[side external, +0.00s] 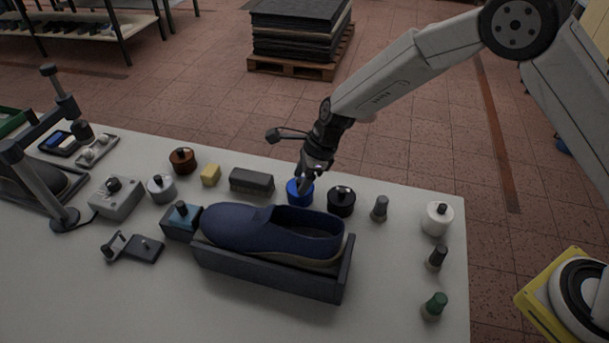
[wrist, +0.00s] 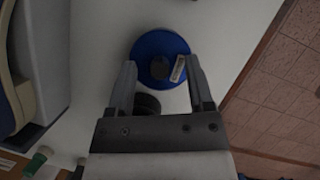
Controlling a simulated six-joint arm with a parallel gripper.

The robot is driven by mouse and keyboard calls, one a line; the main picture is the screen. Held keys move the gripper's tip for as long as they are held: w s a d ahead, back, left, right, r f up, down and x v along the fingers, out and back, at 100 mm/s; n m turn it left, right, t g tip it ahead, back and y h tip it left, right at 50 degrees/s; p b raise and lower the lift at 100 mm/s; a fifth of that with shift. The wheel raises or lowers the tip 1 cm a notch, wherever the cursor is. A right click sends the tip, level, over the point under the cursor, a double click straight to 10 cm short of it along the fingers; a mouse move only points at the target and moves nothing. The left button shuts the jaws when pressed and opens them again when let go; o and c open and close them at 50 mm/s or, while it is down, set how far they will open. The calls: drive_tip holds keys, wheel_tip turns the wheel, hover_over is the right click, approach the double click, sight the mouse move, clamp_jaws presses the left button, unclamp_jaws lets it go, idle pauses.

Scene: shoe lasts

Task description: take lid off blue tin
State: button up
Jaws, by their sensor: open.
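The blue tin (side external: 300,191) stands on the table behind the blue shoe. In the wrist view its round blue lid (wrist: 152,45) fills the space ahead of the fingers, with a dark knob (wrist: 160,67) in the middle and a pale label (wrist: 178,69) near the right edge. My gripper (wrist: 161,64) is open, with one finger at each side of the lid's near part. It also shows in the side view (side external: 304,183), low over the tin and hiding part of its top. Whether the fingers touch the lid is unclear.
A black tin (side external: 341,201) stands close to the right of the blue tin. The blue shoe (side external: 270,230) on its dark stand is in front. A dark grey block (side external: 251,181) is to the left, and a grey cone (side external: 379,208) farther right. The table's back edge is behind.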

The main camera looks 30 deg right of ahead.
clamp_jaws()
drive_tip(key=shift+r, duration=0.1)
drive_tip(key=shift+r, duration=0.75)
drive_tip(key=s+d+r, duration=0.2)
drive_tip(key=s+r, duration=0.3)
drive_tip(key=s, duration=0.1)
drive_tip(key=s+d+r, duration=0.2)
drive_tip(key=s+r, duration=0.4)
drive_tip(key=s, duration=0.1)
drive_tip(key=shift+s+d+r, duration=0.15)
drive_tip(key=shift+d, duration=0.1)
